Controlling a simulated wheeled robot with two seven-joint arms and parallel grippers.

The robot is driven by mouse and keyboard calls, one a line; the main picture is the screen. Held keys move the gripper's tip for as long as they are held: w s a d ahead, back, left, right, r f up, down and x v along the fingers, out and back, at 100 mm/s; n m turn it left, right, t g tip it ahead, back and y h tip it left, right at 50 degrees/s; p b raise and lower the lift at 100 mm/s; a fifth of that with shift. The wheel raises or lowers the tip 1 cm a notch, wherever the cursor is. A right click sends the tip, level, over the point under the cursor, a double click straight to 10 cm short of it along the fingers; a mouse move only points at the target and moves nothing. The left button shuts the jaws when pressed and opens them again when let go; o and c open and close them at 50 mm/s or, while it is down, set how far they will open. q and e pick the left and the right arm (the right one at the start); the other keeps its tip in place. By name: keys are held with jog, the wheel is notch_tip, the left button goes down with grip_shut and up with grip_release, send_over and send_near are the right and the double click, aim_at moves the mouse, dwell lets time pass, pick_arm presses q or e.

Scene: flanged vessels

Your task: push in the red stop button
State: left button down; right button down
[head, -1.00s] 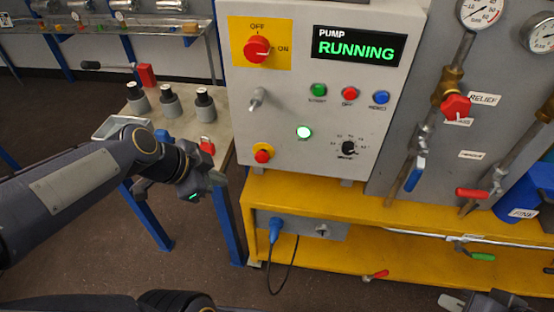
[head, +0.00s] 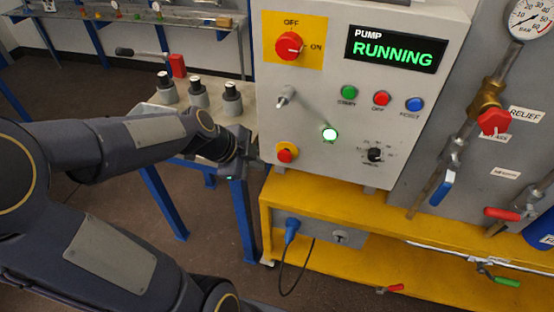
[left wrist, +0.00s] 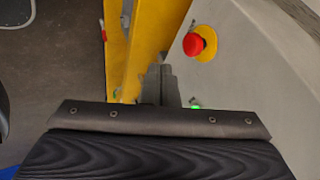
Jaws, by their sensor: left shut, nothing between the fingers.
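The grey pump panel (head: 320,105) carries a small red push button (head: 381,98) between a green and a blue one; its label is too small to read surely. Lower left on the panel is a red mushroom button on a yellow disc (head: 285,155). It also shows in the left wrist view (left wrist: 193,44), standing out from the panel. My left gripper (head: 256,164) is shut and empty, just left of the mushroom button and apart from it. In the left wrist view its fingers (left wrist: 160,84) are together, below and left of the button. My right gripper is out of view.
The display (head: 396,50) reads PUMP RUNNING. A red rotary switch (head: 289,46), a toggle (head: 286,96) and a lit white lamp (head: 329,134) are on the panel. A yellow bench (head: 330,203) is below. A side table (head: 157,98) with several grey cylinders stands behind my left arm.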

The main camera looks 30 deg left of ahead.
pick_arm(q)
jog(key=w+f+p, duration=0.1)
jog(key=w+f, duration=0.5)
jog(key=w, duration=0.2)
jog(key=shift+d, duration=0.45)
